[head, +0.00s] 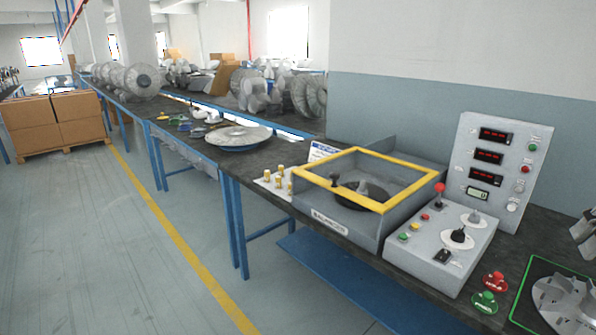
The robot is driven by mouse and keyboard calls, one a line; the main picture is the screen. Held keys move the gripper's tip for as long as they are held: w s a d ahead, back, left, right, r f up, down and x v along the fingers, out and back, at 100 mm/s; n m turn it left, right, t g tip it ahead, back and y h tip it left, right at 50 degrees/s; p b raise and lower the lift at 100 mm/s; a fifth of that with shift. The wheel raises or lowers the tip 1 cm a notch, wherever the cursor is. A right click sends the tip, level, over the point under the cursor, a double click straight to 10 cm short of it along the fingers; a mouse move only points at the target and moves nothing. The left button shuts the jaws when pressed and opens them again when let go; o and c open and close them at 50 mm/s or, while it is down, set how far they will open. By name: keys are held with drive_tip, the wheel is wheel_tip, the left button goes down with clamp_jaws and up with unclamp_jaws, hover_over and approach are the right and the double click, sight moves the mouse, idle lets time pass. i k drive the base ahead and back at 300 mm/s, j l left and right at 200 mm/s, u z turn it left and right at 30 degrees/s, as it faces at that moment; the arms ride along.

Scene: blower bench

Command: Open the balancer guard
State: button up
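The balancer guard (337,192) is a yellow frame lying flat across the top of the grey balancer box (335,230), so it looks closed. A dark round fixture with a grey part on it (365,192) shows through the frame. A small black knob (335,178) stands near the guard's left side. A grey metal piece at the right picture edge (584,236) looks like part of my gripper. It is cut off, so its fingers cannot be judged. It is well to the right of the guard and apart from it.
A control box (440,245) with a red-knobbed lever and an upright display panel (500,165) stand right of the balancer. The left floor is open.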

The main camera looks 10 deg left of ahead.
sight(380, 209)
drive_tip(key=i+j+u, duration=0.1)
drive_tip(key=u, duration=0.2)
drive_tip(key=j+u, duration=0.2)
drive_tip(key=j, duration=1.15)
